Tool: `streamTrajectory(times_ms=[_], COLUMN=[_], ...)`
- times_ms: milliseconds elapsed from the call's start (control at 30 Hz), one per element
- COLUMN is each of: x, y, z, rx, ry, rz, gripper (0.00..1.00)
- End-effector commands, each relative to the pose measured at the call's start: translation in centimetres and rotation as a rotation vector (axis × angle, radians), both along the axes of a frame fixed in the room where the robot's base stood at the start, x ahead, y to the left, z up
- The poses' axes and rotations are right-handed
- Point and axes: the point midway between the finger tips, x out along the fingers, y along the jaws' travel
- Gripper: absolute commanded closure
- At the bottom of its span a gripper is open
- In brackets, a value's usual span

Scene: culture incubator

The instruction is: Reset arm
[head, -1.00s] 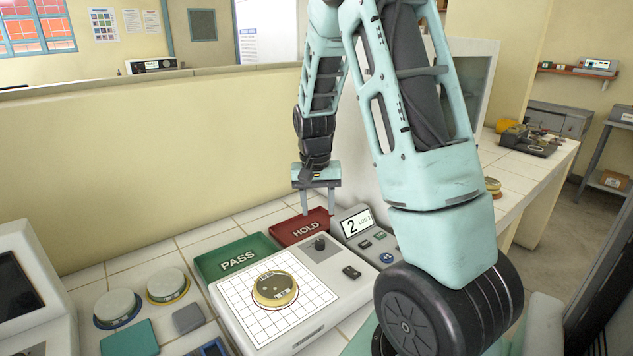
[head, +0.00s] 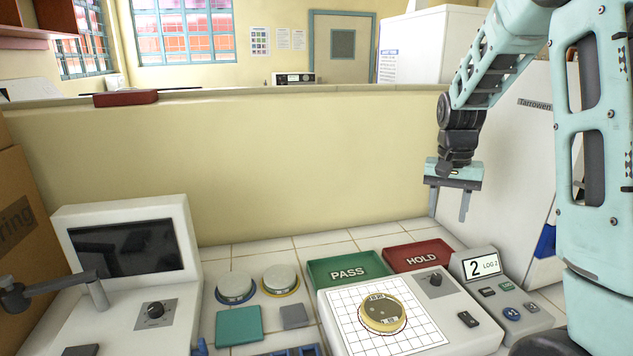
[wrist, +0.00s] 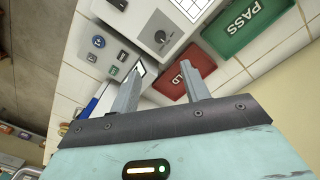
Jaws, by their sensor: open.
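My gripper (head: 448,204) is open and empty. It hangs fingers down above the red HOLD tray, near the white incubator side, clear of everything on the bench. In the wrist view its two fingers (wrist: 163,92) stand apart with nothing between them. My arm reaches in from the right of the head view.
A labelled round dish (head: 382,314) sits on the white gridded plate (head: 345,322). The green PASS tray (head: 347,272) and red HOLD tray (head: 419,257) look empty. Two lidded dishes (head: 235,286) stand left. A log device (head: 480,265) is at right. A screen unit (head: 125,248) stands far left.

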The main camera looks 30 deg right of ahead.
Motion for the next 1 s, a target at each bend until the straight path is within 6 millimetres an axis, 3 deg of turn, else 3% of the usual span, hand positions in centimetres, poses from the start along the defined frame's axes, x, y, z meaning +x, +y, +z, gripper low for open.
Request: streamTrajectory(times_ms=[167, 267, 367, 533, 700, 800, 900, 1000], x=[0.1, 0.8, 1.5, 0.2, -5.5, -9.9, -13.8, -16.6], y=[0.4, 3.0, 8.3, 20.5, 31.4, 35.7, 38.3, 39.4], z=[0.0, -0.1, -0.2, -0.4, -0.9, -1.3, -1.8, -2.2], rx=[0.002, 0.013, 0.037, 0.08, 0.105, 0.107, 0.103, 0.097], ry=[-0.001, -0.009, -0.021, -0.043, -0.051, -0.051, -0.049, -0.045], rz=[0.01, 0.082, 0.231, 0.597, 0.999, 1.222, 1.4, 1.521], gripper=[0.54, 0.54, 0.54, 0.54, 0.54, 0.54, 0.54, 0.54])
